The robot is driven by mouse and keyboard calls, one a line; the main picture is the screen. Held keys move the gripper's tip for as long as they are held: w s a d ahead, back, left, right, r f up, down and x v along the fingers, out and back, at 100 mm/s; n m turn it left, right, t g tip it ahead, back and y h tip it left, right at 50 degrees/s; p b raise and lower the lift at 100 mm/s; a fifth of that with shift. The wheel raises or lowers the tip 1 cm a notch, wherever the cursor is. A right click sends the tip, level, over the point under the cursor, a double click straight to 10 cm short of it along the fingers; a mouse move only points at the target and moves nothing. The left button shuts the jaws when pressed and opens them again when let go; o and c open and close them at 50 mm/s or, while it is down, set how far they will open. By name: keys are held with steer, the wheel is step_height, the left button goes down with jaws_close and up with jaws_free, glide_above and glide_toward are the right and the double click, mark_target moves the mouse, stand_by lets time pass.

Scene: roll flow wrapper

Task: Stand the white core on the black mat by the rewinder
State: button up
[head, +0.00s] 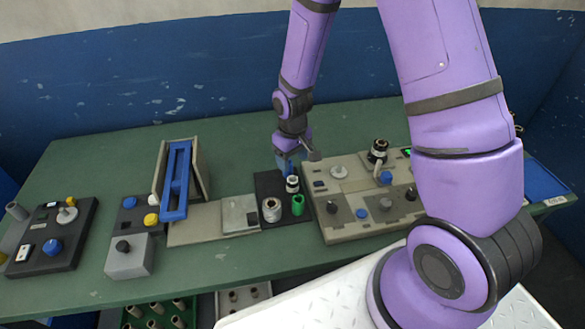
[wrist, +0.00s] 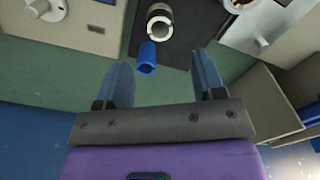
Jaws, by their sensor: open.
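The black mat (head: 267,184) lies on the green table, left of a beige machine panel, and shows in the wrist view (wrist: 182,52). A white core (head: 292,182) with a dark band stands upright at the mat's back right; it also shows in the wrist view (wrist: 158,22). A blue core (wrist: 147,57) is beside it, near the mat's back edge. A green core (head: 298,204) and a wider pale core (head: 271,209) stand on the mat's front half. My gripper (head: 289,170) is open and empty, behind the cores; its blue fingers (wrist: 163,80) point towards the mat with nothing between them.
The beige panel (head: 340,222) with knobs and a dark-and-white roll (head: 377,151) stands right of the mat. A pale plate (head: 239,214) and a tilted blue frame (head: 176,180) are to the left. The table behind the mat (head: 230,150) is clear.

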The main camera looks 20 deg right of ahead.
steer(key=s+d+r+m+t, duration=0.1)
steer(key=s+d+r, duration=0.15)
steer(key=r, duration=0.85)
steer(key=s+d+r+m+t, duration=0.1)
steer(key=s+r, duration=0.2)
steer(key=r, duration=0.8)
steer(key=s+d+r+m+t, duration=0.1)
steer(key=s+d+r+t, duration=0.1)
steer(key=s+r, duration=1.2)
steer(key=s+t, duration=0.1)
steer(key=s, duration=0.3)
steer(key=shift+s+d+m, duration=0.2)
steer(key=shift+m, duration=0.2)
